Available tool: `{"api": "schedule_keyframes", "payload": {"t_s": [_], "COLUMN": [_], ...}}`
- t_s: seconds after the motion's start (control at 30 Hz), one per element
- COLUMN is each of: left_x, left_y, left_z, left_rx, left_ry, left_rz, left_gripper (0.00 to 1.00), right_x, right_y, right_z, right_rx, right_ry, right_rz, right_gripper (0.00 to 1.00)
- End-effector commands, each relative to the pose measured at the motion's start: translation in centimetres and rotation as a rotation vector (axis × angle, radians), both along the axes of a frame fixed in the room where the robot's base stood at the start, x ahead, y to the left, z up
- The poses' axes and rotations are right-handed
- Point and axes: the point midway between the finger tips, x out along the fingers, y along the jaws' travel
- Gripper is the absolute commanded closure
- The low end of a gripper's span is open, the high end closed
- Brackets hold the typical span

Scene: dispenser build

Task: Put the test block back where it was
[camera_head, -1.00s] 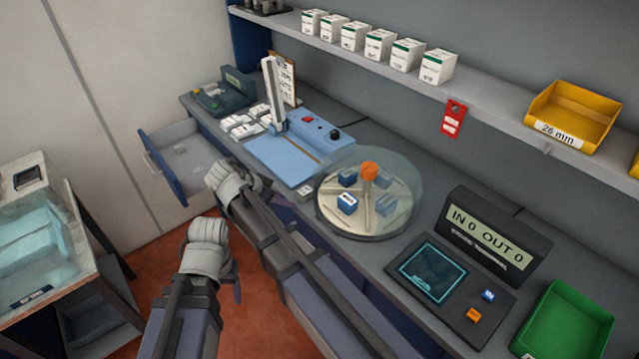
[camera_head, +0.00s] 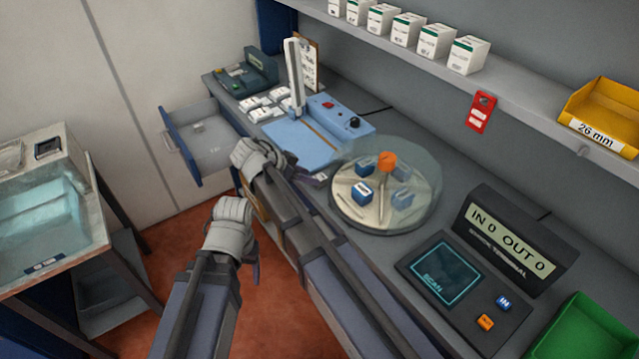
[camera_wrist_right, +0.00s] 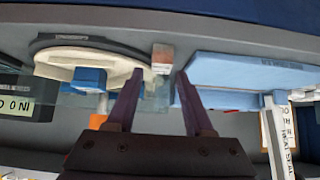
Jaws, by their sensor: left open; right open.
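A small pale block (camera_wrist_right: 162,58) with an orange-brown end sits at the bench's front edge in the right wrist view, between the turntable and the blue tray. I cannot tell whether it is the test block. My right gripper (camera_wrist_right: 159,76) is open and empty, its fingertips pointing toward this block with a gap left. In the head view my right gripper (camera_head: 258,162) is in front of the blue tray, its fingers mostly hidden. My left gripper (camera_head: 235,228) is open, low over the floor in front of the bench, apart from everything.
The blue tray device (camera_head: 300,142) with an upright column and the domed turntable (camera_head: 425,215) with blue blocks stand on the bench. An open drawer (camera_head: 185,150) juts out at left. The terminal (camera_head: 505,240) and green bin (camera_head: 575,335) are at right. A water tank (camera_head: 50,215) stands far left.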

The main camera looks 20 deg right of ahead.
Motion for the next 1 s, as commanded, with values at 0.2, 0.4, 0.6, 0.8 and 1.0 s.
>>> {"api": "schedule_keyframes", "payload": {"t_s": [0.2, 0.4, 0.6, 0.8, 1.0], "left_x": [0.0, 0.0, 0.0, 0.0, 0.0], "left_y": [0.0, 0.0, 0.0, 0.0, 0.0], "left_z": [-2.7, -3.9, -3.7, -3.7, -3.7], "left_rx": [0.0, 0.0, 0.0, 0.0, 0.0], "left_ry": [0.0, 0.0, 0.0, 0.0, 0.0], "left_rz": [0.0, 0.0, 0.0, 0.0, 0.0], "left_gripper": [0.33, 0.33, 0.33, 0.33, 0.33], "right_x": [0.8, 1.3, 1.3, 1.3, 1.3], "right_y": [-1.3, -2.7, -2.7, -2.7, -2.7], "right_z": [-2.7, -3.9, -3.7, -3.7, -3.7], "right_rx": [0.0, 0.0, 0.0, 0.0, 0.0], "right_ry": [0.0, 0.0, 0.0, 0.0, 0.0], "right_rz": [-0.003, -0.001, 0.0, 0.0, 0.0], "right_gripper": [0.47, 0.47, 0.47, 0.7, 0.93]}}
